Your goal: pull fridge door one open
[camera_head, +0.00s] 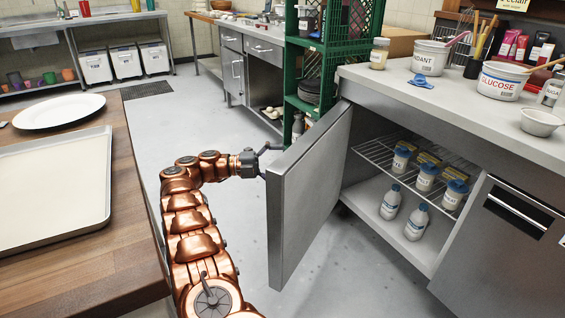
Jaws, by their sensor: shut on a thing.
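The fridge door (309,190) is a grey metal panel on the under-counter fridge. It stands swung well open, and the shelves inside show. My gripper (266,160) is at the door's outer face near its upper left edge, at the end of my copper-coloured arm. It is shut at the door's handle; the handle itself is mostly hidden by the gripper and the door's edge. Inside the fridge, a wire shelf (375,152) and a lower shelf (392,231) hold several white bottles with blue caps.
A wooden table (75,240) with a tray (108,190) and a white plate (58,111) stands close on the left of my arm. A green crate rack (340,60) stands behind the door. A second closed front (500,260) is at right.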

